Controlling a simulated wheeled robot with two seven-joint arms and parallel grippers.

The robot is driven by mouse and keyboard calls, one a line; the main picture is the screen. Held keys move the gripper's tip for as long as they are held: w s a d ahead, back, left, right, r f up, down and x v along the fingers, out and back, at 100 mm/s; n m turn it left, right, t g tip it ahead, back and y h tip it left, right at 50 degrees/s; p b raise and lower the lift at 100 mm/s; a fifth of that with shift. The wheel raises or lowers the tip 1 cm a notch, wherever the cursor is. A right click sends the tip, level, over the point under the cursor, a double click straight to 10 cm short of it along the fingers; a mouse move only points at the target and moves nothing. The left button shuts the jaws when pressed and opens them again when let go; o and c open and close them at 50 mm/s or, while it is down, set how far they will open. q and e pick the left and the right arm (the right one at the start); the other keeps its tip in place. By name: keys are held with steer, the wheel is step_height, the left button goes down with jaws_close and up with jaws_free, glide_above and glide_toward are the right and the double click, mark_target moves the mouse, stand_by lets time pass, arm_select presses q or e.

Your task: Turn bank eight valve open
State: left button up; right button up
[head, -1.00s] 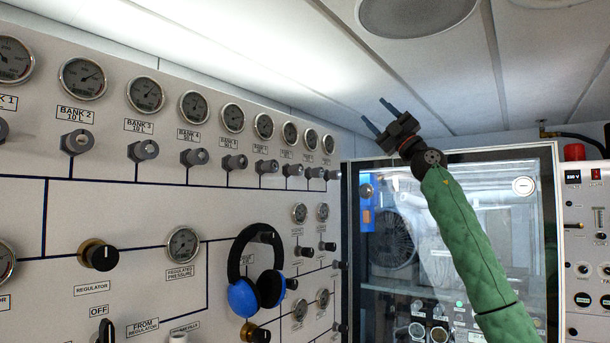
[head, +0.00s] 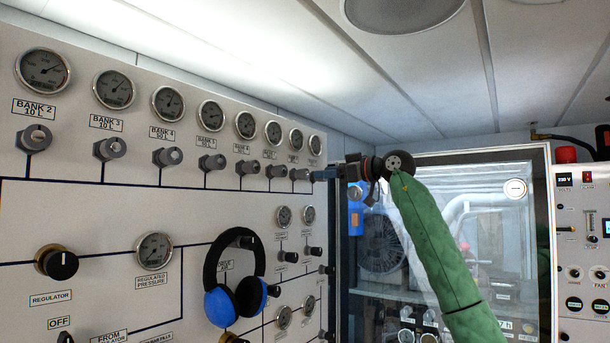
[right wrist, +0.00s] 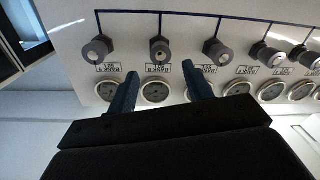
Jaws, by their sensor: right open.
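The bank eight valve (head: 299,173) is a small grey knob near the far end of the upper row on the white panel, below its round gauge (head: 296,140). In the right wrist view the bank eight valve (right wrist: 160,47) is the second knob from the left, with a small label beside it. My right gripper (head: 318,175) is open and empty at the far end of the row, hiding the last knob in the head view. In the right wrist view its fingers (right wrist: 160,82) spread either side of the bank eight gauge (right wrist: 156,92), apart from the knob. My left gripper is out of view.
Neighbouring knobs stand close on both sides, including the end knob (right wrist: 98,48). Blue and black headphones (head: 235,278) hang on the panel below. A glass-fronted cabinet (head: 460,158) stands right of the panel. The air before the upper panel looks clear.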

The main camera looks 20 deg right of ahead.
mark_target(307, 173)
steer(key=p+x, duration=0.2)
steer(key=x, duration=0.1)
steer(key=shift+a+r, duration=0.15)
steer(key=shift+r, duration=0.2)
steer(key=p+x, duration=0.2)
steer(key=x, duration=0.1)
steer(key=shift+w+a+f+p, duration=0.1)
steer(key=shift+w+p, duration=0.15)
steer(key=shift+p, duration=0.05)
steer(key=shift+w+a+f, duration=0.15)
steer(key=shift+w+a, duration=0.25)
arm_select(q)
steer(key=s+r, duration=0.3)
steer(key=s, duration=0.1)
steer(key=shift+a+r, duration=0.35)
arm_select(e)
steer(key=shift+d, duration=0.1)
steer(key=c, duration=0.4)
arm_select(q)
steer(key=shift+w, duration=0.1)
arm_select(e)
steer(key=c, duration=0.6)
